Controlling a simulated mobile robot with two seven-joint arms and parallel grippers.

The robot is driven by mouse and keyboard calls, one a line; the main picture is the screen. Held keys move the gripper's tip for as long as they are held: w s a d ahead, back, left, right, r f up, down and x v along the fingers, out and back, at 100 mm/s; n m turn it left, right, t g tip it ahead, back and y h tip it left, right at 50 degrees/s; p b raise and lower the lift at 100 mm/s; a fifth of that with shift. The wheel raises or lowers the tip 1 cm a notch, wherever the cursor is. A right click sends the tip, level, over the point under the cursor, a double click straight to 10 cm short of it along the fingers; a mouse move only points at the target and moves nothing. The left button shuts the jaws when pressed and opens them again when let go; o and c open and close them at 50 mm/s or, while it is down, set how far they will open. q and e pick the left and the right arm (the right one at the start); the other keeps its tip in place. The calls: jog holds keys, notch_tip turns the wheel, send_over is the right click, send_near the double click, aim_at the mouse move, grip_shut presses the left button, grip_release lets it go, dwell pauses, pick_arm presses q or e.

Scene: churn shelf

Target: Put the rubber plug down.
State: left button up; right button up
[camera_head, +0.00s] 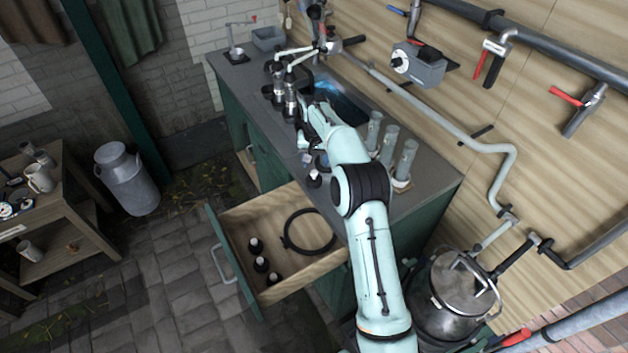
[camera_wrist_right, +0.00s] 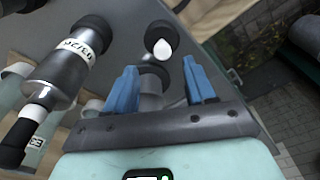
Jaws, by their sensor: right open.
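My right arm reaches over the grey counter, and its open right gripper (camera_wrist_right: 161,78) shows two blue fingers standing apart in the wrist view. A dark, round-ended grey piece (camera_wrist_right: 152,84) shows between the fingers; I cannot tell whether it is the rubber plug or whether a finger touches it. Just beyond the fingertips is a small black piece with a white tip (camera_wrist_right: 161,44). A similar black piece with a white top (camera_head: 315,179) stands near the counter's front edge in the head view. My left gripper is not in view.
The open drawer (camera_head: 225,222) below holds a black ring (camera_head: 309,231) and small black pieces (camera_head: 261,264). Clear cylinders (camera_head: 388,146) stand right of my forearm. A labelled metal cylinder (camera_wrist_right: 62,72) is left of the fingers. The sink (camera_head: 345,100) is behind.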

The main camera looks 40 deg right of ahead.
aim_at(314, 172)
jog(key=shift+w+f, duration=0.15)
jog(key=shift+f, duration=1.4)
jog(key=shift+w+f, duration=0.1)
jog(key=shift+f, duration=1.45)
jog(key=shift+a, duration=0.1)
jog(key=c, duration=0.8)
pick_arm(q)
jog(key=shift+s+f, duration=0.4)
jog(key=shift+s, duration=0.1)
pick_arm(e)
jog(key=shift+o, duration=0.2)
jog(key=shift+r, duration=0.15)
